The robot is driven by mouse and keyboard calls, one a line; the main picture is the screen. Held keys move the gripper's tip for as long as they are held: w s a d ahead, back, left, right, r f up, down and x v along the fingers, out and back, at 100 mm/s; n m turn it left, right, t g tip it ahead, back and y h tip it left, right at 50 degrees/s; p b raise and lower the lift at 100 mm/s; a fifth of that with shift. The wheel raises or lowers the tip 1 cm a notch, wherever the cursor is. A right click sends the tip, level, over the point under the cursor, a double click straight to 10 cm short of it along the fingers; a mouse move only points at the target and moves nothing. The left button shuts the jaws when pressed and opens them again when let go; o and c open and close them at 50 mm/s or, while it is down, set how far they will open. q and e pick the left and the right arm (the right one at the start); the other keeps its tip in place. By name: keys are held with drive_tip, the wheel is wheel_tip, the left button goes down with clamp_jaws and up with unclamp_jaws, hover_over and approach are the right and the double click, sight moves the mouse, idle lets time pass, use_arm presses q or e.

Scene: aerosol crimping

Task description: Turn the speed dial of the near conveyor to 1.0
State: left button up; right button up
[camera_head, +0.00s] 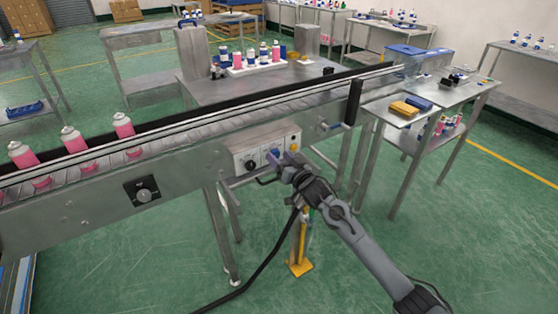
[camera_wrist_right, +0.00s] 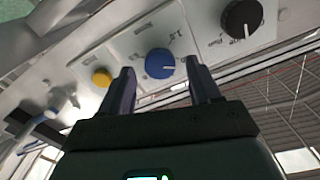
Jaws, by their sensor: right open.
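The near conveyor (camera_head: 190,165) carries a light control panel (camera_head: 262,146) on its front side. In the right wrist view a blue dial (camera_wrist_right: 160,63) with a white pointer mark sits on the panel (camera_wrist_right: 205,20). My right gripper (camera_head: 284,161) is open at the panel. Its fingertips (camera_wrist_right: 161,78) stand on either side of the blue dial, with a visible gap on each side. My left gripper is in neither view.
A black dial (camera_wrist_right: 242,18) and a yellow button (camera_wrist_right: 101,77) flank the blue dial. Another knob plate (camera_head: 143,191) is further left on the conveyor. Pink cans (camera_head: 74,140) stand on the belt. A side table (camera_head: 400,112) is at the right.

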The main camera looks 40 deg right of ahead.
drive_tip(key=shift+w, duration=0.6)
drive_tip(key=c, duration=1)
drive_tip(key=shift+r+n+p, duration=0.25)
drive_tip(key=shift+n+p, duration=1.05)
drive_tip(key=shift+p, duration=0.2)
drive_tip(key=shift+c, duration=0.2)
drive_tip(key=n+p, duration=0.2)
drive_tip(key=shift+n, duration=0.4)
drive_tip(key=n+p, duration=0.2)
drive_tip(key=n, duration=0.1)
drive_tip(key=shift+a+f, duration=0.1)
drive_tip(key=shift+f+n+p, duration=0.15)
drive_tip(key=shift+n+p, duration=0.55)
drive_tip(key=shift+n, duration=1)
